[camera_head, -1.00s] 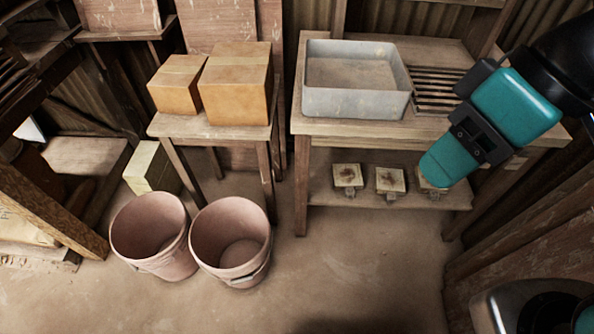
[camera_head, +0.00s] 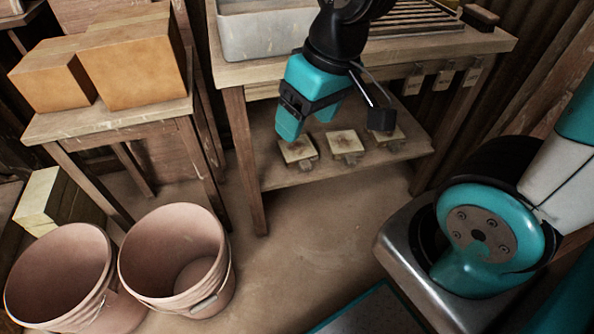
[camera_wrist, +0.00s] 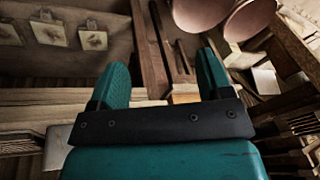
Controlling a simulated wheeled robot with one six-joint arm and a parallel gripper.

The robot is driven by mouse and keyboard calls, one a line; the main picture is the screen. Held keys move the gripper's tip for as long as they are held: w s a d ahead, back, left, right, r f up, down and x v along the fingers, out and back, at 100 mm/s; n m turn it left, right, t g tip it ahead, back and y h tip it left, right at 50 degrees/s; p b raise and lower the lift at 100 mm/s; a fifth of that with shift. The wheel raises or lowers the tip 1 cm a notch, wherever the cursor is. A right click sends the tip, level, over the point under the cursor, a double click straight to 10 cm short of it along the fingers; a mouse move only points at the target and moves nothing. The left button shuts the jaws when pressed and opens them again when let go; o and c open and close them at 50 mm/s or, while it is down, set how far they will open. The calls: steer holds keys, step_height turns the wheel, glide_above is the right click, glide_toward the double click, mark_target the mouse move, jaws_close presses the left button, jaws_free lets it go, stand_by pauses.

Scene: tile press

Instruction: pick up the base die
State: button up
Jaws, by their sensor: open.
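Three small square pale dies with dark centres sit in a row on the lower shelf (camera_head: 400,162) of the bench: a left die (camera_head: 298,151), a middle die (camera_head: 346,143) and a right die (camera_head: 388,134), partly hidden by my arm. I cannot tell which one is the base die. They also show at the upper left in the wrist view, two of them whole (camera_wrist: 48,29) (camera_wrist: 92,38). My gripper (camera_head: 308,118) is open and empty, pointing down in front of the bench, near the left die in the picture. Its two teal fingers also show in the wrist view (camera_wrist: 161,78).
The bench top (camera_head: 290,66) overhangs the shelf, with a grey tray (camera_head: 250,38) and slatted rack (camera_head: 410,24) on it. A bench leg (camera_head: 245,160) stands left of the dies. Two pink buckets (camera_head: 218,290) (camera_head: 28,270) and a stool with boxes (camera_head: 140,65) are left.

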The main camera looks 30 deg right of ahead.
steer(key=w+d+f+m+t+h+b, duration=0.1)
steer(key=w+d+f+b, duration=0.25)
steer(key=f+b, duration=0.45)
steer(key=w+d+f+m+h+b, duration=0.1)
steer(key=w+d+f+m+b, duration=0.25)
steer(key=f, duration=0.85)
steer(key=t+h+b, duration=0.1)
steer(key=t+b, duration=0.1)
steer(key=b, duration=0.1)
glide_toward(306, 165)
steer(key=b+x, duration=0.3)
steer(key=b, duration=0.2)
steer(key=shift+a+f+m, duration=0.1)
steer(key=shift+f+m, duration=0.15)
steer(key=shift+f, duration=0.15)
steer(key=b+x, duration=0.4)
steer(key=x, duration=0.1)
steer(key=shift+w+f, duration=0.2)
steer(key=shift+f, duration=0.1)
steer(key=shift+r, duration=0.1)
steer(key=c, duration=1.3)
steer(key=shift+w, duration=0.1)
jaws_close()
steer(key=shift+r, duration=0.2)
